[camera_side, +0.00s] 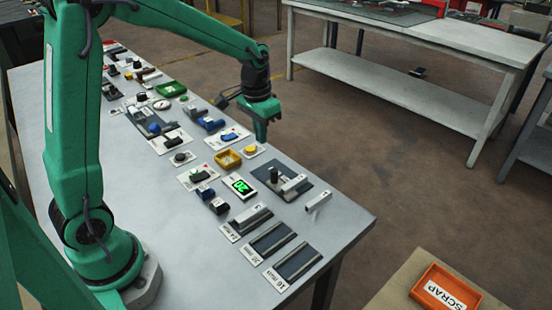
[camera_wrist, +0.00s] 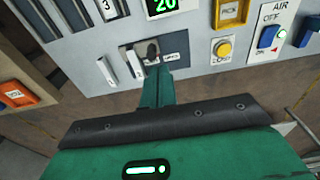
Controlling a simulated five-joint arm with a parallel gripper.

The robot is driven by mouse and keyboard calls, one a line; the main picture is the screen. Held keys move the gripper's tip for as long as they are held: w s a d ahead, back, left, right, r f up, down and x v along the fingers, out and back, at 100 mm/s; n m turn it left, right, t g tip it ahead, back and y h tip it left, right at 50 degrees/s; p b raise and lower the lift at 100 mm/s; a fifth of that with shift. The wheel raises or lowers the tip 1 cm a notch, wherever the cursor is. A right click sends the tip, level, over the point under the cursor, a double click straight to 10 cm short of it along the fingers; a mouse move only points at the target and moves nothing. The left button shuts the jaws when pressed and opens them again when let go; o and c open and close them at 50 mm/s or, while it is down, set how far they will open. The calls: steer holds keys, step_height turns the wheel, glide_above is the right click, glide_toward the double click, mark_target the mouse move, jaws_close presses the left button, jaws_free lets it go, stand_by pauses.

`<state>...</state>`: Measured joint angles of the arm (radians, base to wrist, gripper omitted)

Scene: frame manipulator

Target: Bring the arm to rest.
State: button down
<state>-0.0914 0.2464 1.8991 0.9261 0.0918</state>
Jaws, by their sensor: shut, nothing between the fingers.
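My gripper (camera_side: 261,138) hangs from the green arm above the far edge of the workbench (camera_side: 345,215), clear of the panel parts. Its green fingers point down, shut and empty. In the wrist view the closed fingers (camera_wrist: 156,88) reach toward the dark fixture plate (camera_wrist: 127,50), apparently above it. The plate (camera_side: 303,196) bears a dark upright knob (camera_side: 274,174) and a pale bar (camera_side: 293,183). Another pale bar (camera_side: 318,201) lies on the bench to its right.
A lit display (camera_side: 239,186) reads 20. A yellow button (camera_side: 250,150) and yellow tray (camera_side: 219,157) are near my gripper. Labelled slots (camera_side: 272,239) line the near right bench. An orange SCRAP tray (camera_side: 421,289) stands at lower right. Open floor separates the far bench (camera_side: 420,100).

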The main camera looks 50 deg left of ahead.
steer(key=s+d+r+t, duration=0.2)
steer(key=s+r, duration=0.3)
steer(key=s, duration=0.5)
steer(key=s+d+r+t, duration=0.2)
steer(key=s+r, duration=0.2)
steer(key=s, duration=0.6)
steer(key=shift+r+t, duration=0.35)
steer(key=shift+t, duration=0.05)
